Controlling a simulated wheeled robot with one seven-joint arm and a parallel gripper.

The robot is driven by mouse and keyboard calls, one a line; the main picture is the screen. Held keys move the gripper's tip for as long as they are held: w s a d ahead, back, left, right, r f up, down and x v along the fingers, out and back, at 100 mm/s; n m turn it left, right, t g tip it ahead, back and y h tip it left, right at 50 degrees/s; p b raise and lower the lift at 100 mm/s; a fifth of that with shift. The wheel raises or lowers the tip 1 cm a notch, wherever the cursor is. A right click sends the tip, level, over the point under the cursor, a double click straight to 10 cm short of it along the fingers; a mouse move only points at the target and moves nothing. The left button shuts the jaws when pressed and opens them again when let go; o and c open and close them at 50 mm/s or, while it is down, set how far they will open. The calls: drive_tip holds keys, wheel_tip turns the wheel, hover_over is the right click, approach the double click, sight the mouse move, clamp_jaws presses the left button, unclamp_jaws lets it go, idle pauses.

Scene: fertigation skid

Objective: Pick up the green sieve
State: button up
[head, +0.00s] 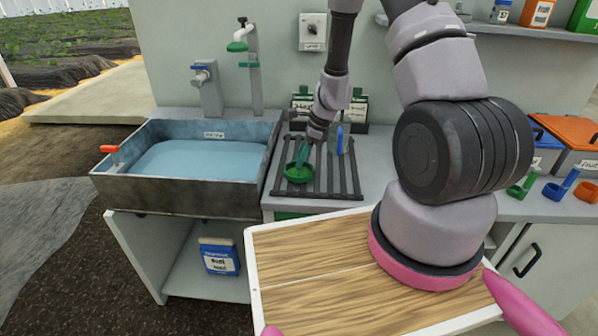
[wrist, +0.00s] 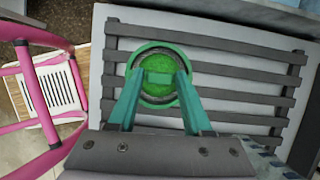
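The green sieve (head: 297,175) is a small round piece with a green inside, lying on the dark slatted rack (head: 345,181) beside the sink. In the wrist view the sieve (wrist: 158,88) shows from above as a green disc with a dark ring and green rim. My gripper (head: 302,158) points down at it from above. In the wrist view the two teal fingers of my gripper (wrist: 159,76) stand apart, one over each side of the disc. Whether the fingers touch the sieve, and how high they are over it, I cannot tell.
The water-filled sink (head: 160,196) is left of the rack. A blue upright piece (head: 340,140) stands at the rack's back, near dark-framed cards. Green (head: 522,187), blue (head: 560,187) and orange (head: 586,191) cups stand on the right counter, by a lidded orange bin (head: 570,131).

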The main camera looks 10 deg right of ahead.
clamp_jaws()
